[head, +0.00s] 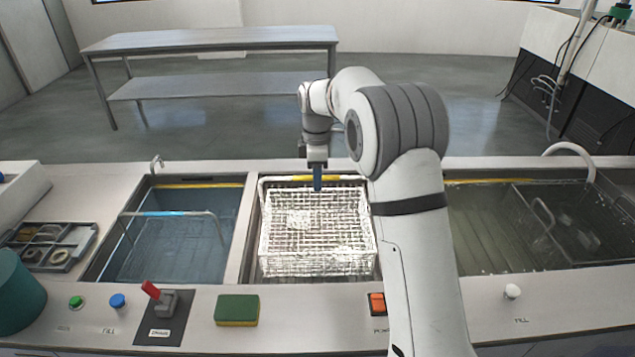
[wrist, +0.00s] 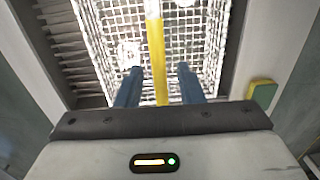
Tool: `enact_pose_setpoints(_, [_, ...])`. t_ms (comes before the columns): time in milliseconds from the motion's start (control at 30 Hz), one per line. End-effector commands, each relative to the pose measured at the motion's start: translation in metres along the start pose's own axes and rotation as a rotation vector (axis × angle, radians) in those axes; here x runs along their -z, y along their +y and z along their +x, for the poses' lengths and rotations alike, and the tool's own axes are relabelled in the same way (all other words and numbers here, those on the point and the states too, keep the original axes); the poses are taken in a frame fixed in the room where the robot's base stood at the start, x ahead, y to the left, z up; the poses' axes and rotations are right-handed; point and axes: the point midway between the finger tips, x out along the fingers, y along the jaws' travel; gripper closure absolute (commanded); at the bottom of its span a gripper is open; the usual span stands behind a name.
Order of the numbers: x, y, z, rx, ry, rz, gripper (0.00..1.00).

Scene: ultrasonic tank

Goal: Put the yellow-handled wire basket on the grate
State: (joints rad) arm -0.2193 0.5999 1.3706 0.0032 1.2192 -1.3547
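The white wire basket (head: 315,235) is in the middle well and looks level. Its yellow handle (head: 330,178) runs along the far side in the head view. The wrist view shows the handle (wrist: 157,50) passing between my gripper's blue fingers, with a gap on both sides. My gripper (head: 317,186) is open around the handle, pointing down. The dark slatted grate (wrist: 68,50) shows beside the basket in the wrist view. The basket's underside is hidden, so its contact with the grate cannot be seen.
A left tank (head: 170,245) holds water and a blue-handled basket. A right tank (head: 480,230) holds liquid and another basket. A green-yellow sponge (head: 237,310), a red lever (head: 151,290) and buttons line the front ledge. A parts tray (head: 60,262) lies left.

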Motion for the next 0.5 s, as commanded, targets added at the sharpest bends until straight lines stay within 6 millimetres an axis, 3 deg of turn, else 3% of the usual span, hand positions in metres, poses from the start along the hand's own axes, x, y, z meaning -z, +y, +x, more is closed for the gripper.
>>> enact_pose_setpoints(300, [0.001,0.001,-0.068,-0.004,0.001,-0.001,0.66])
enact_pose_setpoints(500, [0.001,0.0,-0.094,-0.001,0.0,-0.001,0.66])
